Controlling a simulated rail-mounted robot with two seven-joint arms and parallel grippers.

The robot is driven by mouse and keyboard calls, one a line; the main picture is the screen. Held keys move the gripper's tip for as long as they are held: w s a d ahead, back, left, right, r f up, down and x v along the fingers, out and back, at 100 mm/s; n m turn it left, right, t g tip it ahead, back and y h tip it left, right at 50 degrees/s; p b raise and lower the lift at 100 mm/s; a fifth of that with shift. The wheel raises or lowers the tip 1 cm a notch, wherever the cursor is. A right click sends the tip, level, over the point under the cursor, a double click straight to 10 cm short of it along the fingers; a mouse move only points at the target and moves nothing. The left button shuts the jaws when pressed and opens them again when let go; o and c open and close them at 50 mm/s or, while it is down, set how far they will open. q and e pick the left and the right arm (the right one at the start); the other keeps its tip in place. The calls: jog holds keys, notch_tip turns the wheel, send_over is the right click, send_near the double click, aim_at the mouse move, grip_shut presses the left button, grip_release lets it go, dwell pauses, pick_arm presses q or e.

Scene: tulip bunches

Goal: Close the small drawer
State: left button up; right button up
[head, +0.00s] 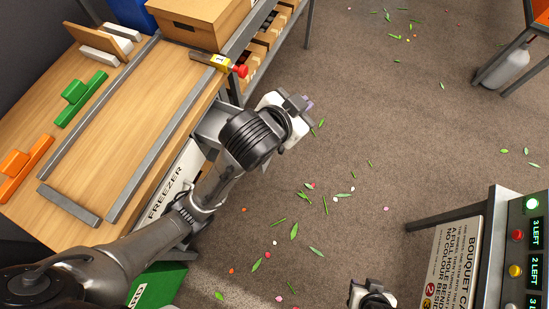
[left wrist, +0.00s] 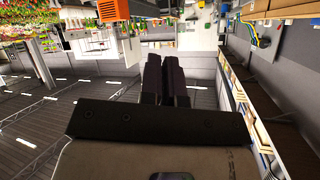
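A small grey drawer-like box (head: 213,122) juts out from under the wooden table's right edge; my left arm hides part of it, so I cannot tell how far it stands open. My left gripper (head: 303,104) is beyond it to the right, over the floor and apart from it. In the left wrist view the two dark fingers (left wrist: 166,78) lie side by side with almost no gap and nothing between them. My right arm's end (head: 372,296) shows at the bottom edge; its fingers cannot be made out.
The wooden table (head: 130,115) carries green blocks (head: 80,98), orange blocks (head: 25,168) and metal rails. A white FREEZER panel (head: 172,185) is below its edge. A cardboard box (head: 200,20) stands behind. A console (head: 520,250) is at right. The floor between is open, with scattered leaves.

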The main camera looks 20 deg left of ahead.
pick_arm(q)
jog(key=w+d+r+m, duration=0.1)
jog(key=d, duration=0.1)
jog(key=w+d+r+m, duration=0.1)
jog(key=d, duration=0.2)
jog(key=w+d+r+m+h, duration=0.1)
jog(key=d, duration=0.2)
jog(key=shift+d+r+g, duration=0.1)
jog(key=shift+d+g, duration=0.1)
jog(key=shift+g, duration=0.1)
grip_shut()
jog(key=w+d+m, duration=0.1)
jog(key=d+m, duration=0.1)
jog(key=d, duration=0.2)
jog(key=m+g+y+b, duration=0.4)
jog(key=m+g+y, duration=0.95)
jog(key=m, duration=1.25)
send_near(266, 165)
notch_tip(266, 165, down, 3)
jog(key=g+h, duration=0.2)
jog(key=h, duration=0.1)
jog(key=a, duration=0.4)
jog(key=shift+w+a+f+b, duration=0.15)
jog(key=shift+a+f+b, duration=0.1)
jog(key=shift+f+b, duration=0.05)
jog(key=shift+a, duration=0.1)
